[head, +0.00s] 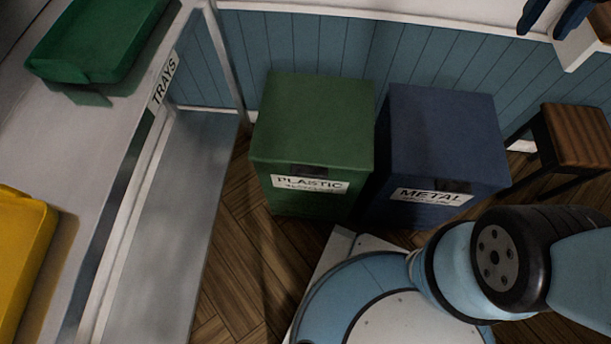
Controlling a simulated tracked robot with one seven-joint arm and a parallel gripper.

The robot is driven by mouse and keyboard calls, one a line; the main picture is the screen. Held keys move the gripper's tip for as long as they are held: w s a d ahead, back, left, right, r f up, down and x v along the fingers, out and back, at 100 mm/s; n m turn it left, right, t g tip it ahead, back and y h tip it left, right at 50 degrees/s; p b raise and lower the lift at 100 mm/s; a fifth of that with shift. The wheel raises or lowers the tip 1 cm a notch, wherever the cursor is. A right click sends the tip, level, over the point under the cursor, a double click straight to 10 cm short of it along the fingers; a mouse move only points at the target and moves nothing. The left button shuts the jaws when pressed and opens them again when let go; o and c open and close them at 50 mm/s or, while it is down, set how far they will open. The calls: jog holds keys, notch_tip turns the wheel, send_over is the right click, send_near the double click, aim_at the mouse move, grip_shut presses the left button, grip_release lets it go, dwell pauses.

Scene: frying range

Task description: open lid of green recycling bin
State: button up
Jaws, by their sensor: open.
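The green recycling bin (312,130) stands on the floor against the blue panelled wall. Its flat lid (314,115) is shut. A white label reading PLASTIC (310,184) is on its front, with a small dark patch just above the label. Part of my arm shows at the lower right, in front of the bins. My gripper is outside the view.
A blue bin labelled METAL (445,140) stands close on the right of the green bin. A wooden stool (575,137) is farther right. A counter marked TRAYS (70,150) runs along the left, holding a green tray (98,42) and a yellow tray (20,255). Wooden floor (245,250) lies between.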

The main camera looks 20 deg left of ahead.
jog(key=w+a+f+n+g+h, duration=0.1)
jog(key=a+f+n+h, duration=0.1)
jog(key=a+f, duration=0.45)
jog(key=n+t+h, duration=0.5)
jog(key=n+t, duration=0.4)
jog(key=t, duration=0.3)
send_over(307, 177)
jog(key=s+a, duration=0.3)
jog(key=s, duration=0.1)
notch_tip(307, 177, down, 31)
jog(key=s+d+f+n+t+y, duration=0.2)
jog(key=s+f+n+t+y, duration=0.4)
jog(key=s+f, duration=0.6)
jog(key=shift+m+g+y, duration=0.3)
jog(key=shift+m+y, duration=0.3)
jog(key=shift+m, duration=0.3)
jog(key=w, duration=1.5)
jog(key=shift+d+f, duration=0.4)
jog(key=shift+c, duration=0.2)
grip_shut()
